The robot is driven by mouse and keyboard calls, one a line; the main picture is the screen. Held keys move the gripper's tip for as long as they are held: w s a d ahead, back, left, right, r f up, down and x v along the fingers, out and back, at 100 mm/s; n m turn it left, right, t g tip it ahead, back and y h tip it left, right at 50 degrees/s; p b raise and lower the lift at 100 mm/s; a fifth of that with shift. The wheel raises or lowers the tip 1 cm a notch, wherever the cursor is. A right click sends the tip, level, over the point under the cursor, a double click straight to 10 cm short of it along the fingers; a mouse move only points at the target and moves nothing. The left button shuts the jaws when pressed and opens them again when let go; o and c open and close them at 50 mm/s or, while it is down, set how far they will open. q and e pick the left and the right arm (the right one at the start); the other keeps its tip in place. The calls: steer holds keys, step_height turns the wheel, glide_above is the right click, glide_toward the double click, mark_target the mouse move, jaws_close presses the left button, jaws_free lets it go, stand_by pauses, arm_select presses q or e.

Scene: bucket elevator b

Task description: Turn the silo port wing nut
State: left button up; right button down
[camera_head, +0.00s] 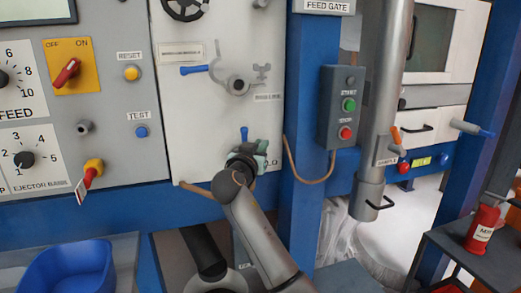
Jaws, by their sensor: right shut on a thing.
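My right gripper (250,153) is at the lower right of the white panel, pointing away from me toward the panel face. It is shut on a small part there, which I take to be the silo port wing nut; the fingers and wrist hide most of it, so its angle cannot be told. A blue-tipped handle (244,133) stands upright just above the gripper. A partly covered label is beside it on the right. My left gripper is not in view.
Higher on the panel are a blue-handled lever (195,70), a round port (237,86) and a grey wing-shaped fitting (261,71). A blue post with a grey button box (342,108) stands close on the right. A blue bin (67,272) is at lower left.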

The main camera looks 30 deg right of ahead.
steer(key=shift+d+r, duration=0.1)
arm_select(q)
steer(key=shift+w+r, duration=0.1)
arm_select(e)
steer(key=c, duration=0.7)
jaws_free()
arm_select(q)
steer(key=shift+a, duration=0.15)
arm_select(e)
steer(key=shift+f, duration=0.2)
